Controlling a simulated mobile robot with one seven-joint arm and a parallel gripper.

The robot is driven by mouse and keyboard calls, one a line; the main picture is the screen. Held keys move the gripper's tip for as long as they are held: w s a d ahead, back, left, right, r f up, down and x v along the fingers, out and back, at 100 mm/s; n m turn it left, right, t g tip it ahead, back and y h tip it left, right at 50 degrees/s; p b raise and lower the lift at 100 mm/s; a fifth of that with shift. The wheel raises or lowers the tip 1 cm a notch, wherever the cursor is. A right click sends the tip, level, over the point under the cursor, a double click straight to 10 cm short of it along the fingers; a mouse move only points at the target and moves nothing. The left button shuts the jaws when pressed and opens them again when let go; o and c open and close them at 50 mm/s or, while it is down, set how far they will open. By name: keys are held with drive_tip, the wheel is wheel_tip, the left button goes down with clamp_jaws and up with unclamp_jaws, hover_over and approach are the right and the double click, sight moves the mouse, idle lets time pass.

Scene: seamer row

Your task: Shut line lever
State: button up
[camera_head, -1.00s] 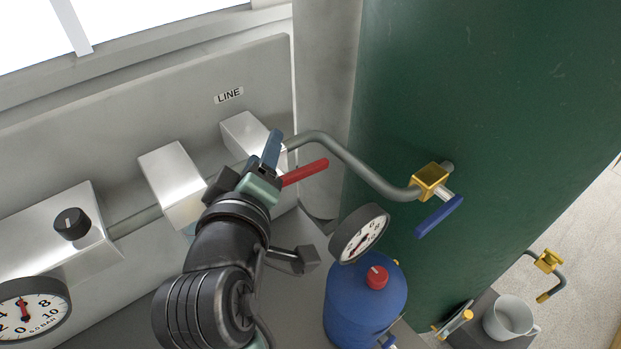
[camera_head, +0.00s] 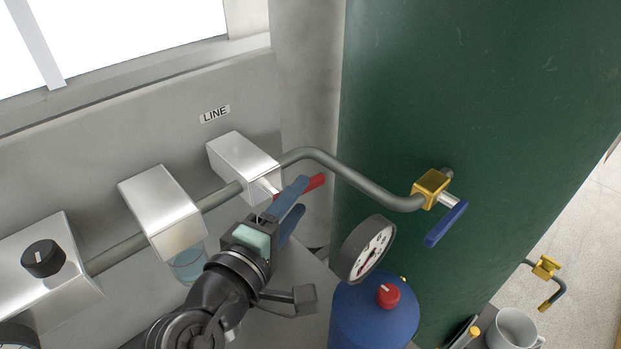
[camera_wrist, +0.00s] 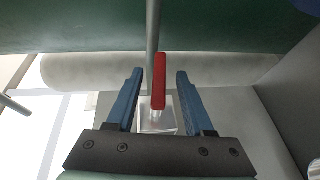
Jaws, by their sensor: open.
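The line lever is a red handle (camera_head: 315,181) on the metal block (camera_head: 241,158) under the LINE label (camera_head: 214,114). In the head view my gripper's blue fingers hide much of it, and its red end shows past them. My gripper (camera_head: 292,199) is open at the lever. In the wrist view the red lever (camera_wrist: 159,82) stands between the two open blue fingers of my gripper (camera_wrist: 158,85), with a gap on each side. The metal block shows below the lever there.
A grey pipe (camera_head: 350,173) runs from the block to a brass valve with a blue lever (camera_head: 445,224) on the green tank (camera_head: 450,90). A pressure gauge (camera_head: 367,250) and a blue canister (camera_head: 372,320) stand close to the right of my gripper. A second metal block (camera_head: 162,208) is left.

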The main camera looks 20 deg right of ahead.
sight(311, 184)
drive_tip(key=shift+p+x, duration=0.35)
drive_tip(key=shift+x, duration=2.45)
drive_tip(key=shift+s, duration=0.1)
clamp_jaws()
drive_tip(key=shift+f, duration=0.1)
